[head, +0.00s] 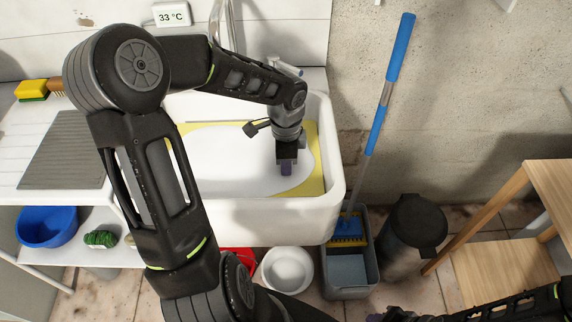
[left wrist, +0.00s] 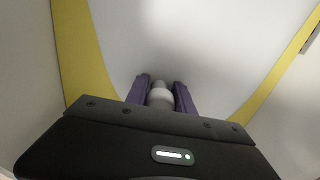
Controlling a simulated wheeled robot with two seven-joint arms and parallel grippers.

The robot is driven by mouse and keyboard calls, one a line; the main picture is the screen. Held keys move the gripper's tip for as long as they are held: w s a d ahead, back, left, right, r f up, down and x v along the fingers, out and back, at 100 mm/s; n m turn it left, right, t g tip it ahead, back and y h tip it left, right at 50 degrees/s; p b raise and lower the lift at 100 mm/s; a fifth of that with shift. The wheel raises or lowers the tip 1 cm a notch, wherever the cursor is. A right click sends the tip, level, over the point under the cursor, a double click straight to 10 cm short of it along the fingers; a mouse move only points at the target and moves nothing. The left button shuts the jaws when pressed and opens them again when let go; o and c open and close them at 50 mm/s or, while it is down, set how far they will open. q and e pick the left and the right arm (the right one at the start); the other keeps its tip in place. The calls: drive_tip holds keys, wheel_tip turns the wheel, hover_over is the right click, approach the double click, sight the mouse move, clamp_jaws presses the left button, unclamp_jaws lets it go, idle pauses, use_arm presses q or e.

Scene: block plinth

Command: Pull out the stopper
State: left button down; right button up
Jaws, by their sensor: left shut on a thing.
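The white sink (head: 334,180) holds a white, foam-like surface (head: 225,160) with a yellow band around it. My left gripper (head: 287,170) reaches down into the sink over the white surface. In the left wrist view, its purple fingers (left wrist: 161,95) are shut on a pale grey rounded piece, which looks like the stopper (left wrist: 160,98). The lower part of the stopper and the drain are hidden. In the head view the gripper hides the stopper. My right gripper (head: 382,316) shows only in part at the bottom edge, and its fingers are unclear.
A blue-handled mop (head: 388,85) stands in a grey bucket (head: 350,285) right of the sink, beside a dark bin (head: 412,228). A white bowl (head: 287,270) is below the sink. A wooden shelf (head: 500,265) stands at right. A blue basin (head: 46,227) is at left.

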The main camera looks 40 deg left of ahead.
use_arm(q)
drive_tip(key=shift+r, duration=0.1)
drive_tip(key=shift+r+p, duration=1.3)
wheel_tip(320, 180, up, 4)
drive_tip(key=p, duration=0.3)
drive_tip(key=shift+p, duration=0.35)
